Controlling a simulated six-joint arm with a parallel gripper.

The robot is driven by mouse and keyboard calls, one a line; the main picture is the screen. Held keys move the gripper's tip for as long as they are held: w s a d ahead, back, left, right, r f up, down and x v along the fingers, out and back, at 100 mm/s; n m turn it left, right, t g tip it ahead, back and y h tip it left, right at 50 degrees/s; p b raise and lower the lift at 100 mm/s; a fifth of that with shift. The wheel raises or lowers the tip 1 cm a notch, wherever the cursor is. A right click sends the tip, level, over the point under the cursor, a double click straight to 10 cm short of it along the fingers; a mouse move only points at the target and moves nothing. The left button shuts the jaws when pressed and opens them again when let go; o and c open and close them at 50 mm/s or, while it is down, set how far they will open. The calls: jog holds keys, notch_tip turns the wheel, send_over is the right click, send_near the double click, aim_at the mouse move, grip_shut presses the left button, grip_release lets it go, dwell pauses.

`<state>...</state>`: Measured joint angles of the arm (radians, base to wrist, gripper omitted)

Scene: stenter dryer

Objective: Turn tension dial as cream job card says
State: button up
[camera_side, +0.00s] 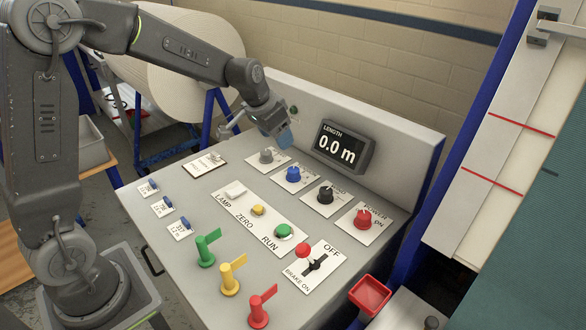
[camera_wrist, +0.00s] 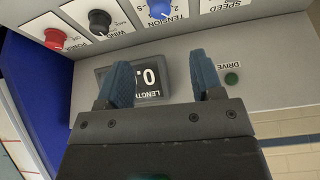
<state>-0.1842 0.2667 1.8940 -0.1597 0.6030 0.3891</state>
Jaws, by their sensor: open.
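The blue tension dial (camera_side: 293,174) sits on its white plate on the sloped panel, between the grey and black dials. In the wrist view the blue dial (camera_wrist: 160,8) is cut by the top edge, above the "TENSION" label; its pointer setting is not readable. My gripper (camera_side: 285,138) is above the back of the panel, behind the dials, apart from them. In the wrist view its blue fingers (camera_wrist: 162,75) are spread and empty.
A black length display (camera_side: 343,147) reads 0.0 m right of my gripper. The grey speed dial (camera_side: 266,156), black wind dial (camera_side: 325,195) and red power dial (camera_side: 364,218) flank the blue one. Coloured levers (camera_side: 229,278) and a red-knobbed brake (camera_side: 303,251) stand nearer the front.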

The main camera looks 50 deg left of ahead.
aim_at(294, 169)
jog(key=x, duration=1.4)
jog(key=shift+s, duration=0.1)
jog(key=shift+r, duration=0.1)
jog(key=c, duration=0.9)
